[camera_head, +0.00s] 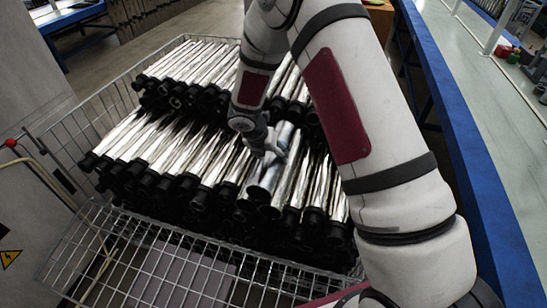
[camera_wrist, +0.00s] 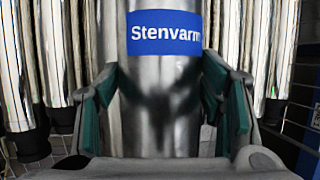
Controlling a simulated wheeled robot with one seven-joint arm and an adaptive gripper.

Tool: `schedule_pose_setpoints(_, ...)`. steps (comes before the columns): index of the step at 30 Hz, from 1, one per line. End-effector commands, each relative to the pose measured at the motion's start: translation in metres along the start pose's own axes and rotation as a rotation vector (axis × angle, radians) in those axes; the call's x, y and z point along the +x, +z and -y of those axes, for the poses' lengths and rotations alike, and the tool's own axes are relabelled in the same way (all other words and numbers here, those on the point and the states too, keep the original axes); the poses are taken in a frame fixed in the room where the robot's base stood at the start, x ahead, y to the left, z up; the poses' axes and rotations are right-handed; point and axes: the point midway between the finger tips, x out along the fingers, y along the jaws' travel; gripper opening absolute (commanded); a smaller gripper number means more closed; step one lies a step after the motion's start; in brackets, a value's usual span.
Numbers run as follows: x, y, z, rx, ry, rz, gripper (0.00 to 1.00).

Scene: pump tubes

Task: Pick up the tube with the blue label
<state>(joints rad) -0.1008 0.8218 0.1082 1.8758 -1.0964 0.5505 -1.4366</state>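The tube with the blue label (camera_wrist: 160,110) is a thick shiny metal cylinder, upright in the middle of the wrist view. Its blue label (camera_wrist: 165,33) carries white lettering that reads "Stenvarm", cut off at the right. My gripper (camera_wrist: 160,75) has teal-padded fingers on both sides of this tube, just below the label. The fingertips reach the tube's edges; whether they press on it is unclear. In the head view my gripper (camera_head: 268,149) is over the middle of the tube pile, at a thicker, greyer tube (camera_head: 266,178). No label shows there.
Many silver tubes (camera_head: 150,135) with black ends lie in stacked rows in a wire basket (camera_head: 75,262). Neighbouring tubes (camera_wrist: 55,60) stand close on both sides in the wrist view. A blue-edged table (camera_head: 470,150) runs along the right.

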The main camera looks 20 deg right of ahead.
Motion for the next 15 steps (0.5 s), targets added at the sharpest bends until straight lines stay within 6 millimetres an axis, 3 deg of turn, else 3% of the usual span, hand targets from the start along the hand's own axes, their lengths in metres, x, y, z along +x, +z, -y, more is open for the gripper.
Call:
schedule_pose_setpoints(1,0.000,0.000,0.000,-0.001,0.001,0.000,0.13)
schedule_pose_setpoints(2,0.000,0.000,0.000,-0.001,0.001,0.000,0.06)
schedule_pose_setpoints(15,-0.011,0.006,0.001,0.002,0.003,0.003,0.06)
